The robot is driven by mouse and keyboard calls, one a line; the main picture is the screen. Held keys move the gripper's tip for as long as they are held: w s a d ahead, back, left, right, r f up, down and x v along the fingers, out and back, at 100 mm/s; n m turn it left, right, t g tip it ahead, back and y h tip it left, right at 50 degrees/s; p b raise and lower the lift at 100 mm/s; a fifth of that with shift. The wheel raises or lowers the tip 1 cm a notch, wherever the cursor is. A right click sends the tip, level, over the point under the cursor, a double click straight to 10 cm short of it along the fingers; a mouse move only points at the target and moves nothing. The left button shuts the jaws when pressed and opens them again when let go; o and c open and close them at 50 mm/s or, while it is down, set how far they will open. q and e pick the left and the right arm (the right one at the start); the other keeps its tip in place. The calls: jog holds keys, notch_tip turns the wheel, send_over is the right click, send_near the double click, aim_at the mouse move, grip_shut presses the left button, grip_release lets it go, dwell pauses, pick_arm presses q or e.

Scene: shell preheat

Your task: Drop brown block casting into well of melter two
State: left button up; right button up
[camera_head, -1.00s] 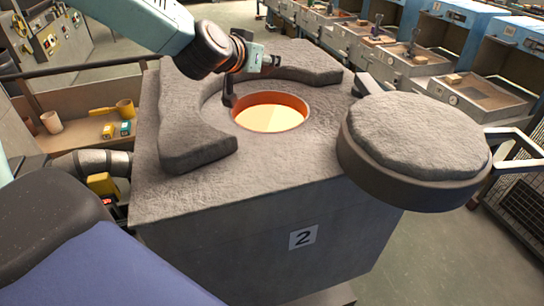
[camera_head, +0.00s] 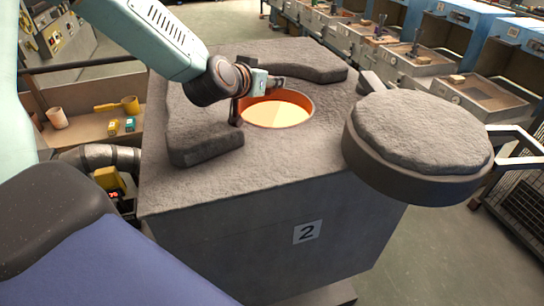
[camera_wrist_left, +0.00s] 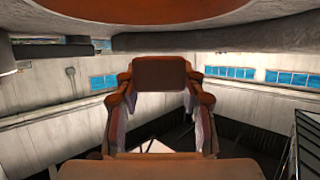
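Melter two (camera_head: 260,178) is a rough grey block with a "2" label on its front. Its round well (camera_head: 276,114) is uncovered and glows orange. My left gripper (camera_head: 277,83) reaches in from the upper left, above the well's back rim, and looks small and dark there. In the left wrist view, the left gripper (camera_wrist_left: 160,78) is shut on the brown block casting (camera_wrist_left: 160,74), which sits between the fingertips. In the head view I cannot make the block out clearly. An orange-lit curved surface (camera_wrist_left: 200,8) fills the top of the wrist view. My right gripper is not in view.
The melter's heavy round lid (camera_head: 420,135) is swung aside to the right. A raised grey rim (camera_head: 195,135) curves around the well's left and back. Blue-topped stations (camera_head: 455,25) with trays stand behind. A shelf (camera_head: 90,128) with cups is at left.

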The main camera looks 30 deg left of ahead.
pick_arm(q)
jog(key=o, duration=0.3)
jog(key=shift+w+a+f, duration=0.1)
jog(key=shift+w+f, duration=0.05)
jog(key=shift+w, duration=0.05)
jog(key=shift+o, duration=1.1)
jog(key=shift+w+f, duration=0.1)
jog(key=shift+w, duration=0.15)
jog(key=shift+s+d, duration=0.15)
jog(key=shift+d, duration=0.05)
jog(key=shift+s+r, duration=0.25)
jog(key=shift+s, duration=0.1)
jog(key=shift+v, duration=1.15)
jog(key=v, duration=0.4)
jog(key=shift+s+r, duration=0.1)
jog(key=shift+s, duration=0.05)
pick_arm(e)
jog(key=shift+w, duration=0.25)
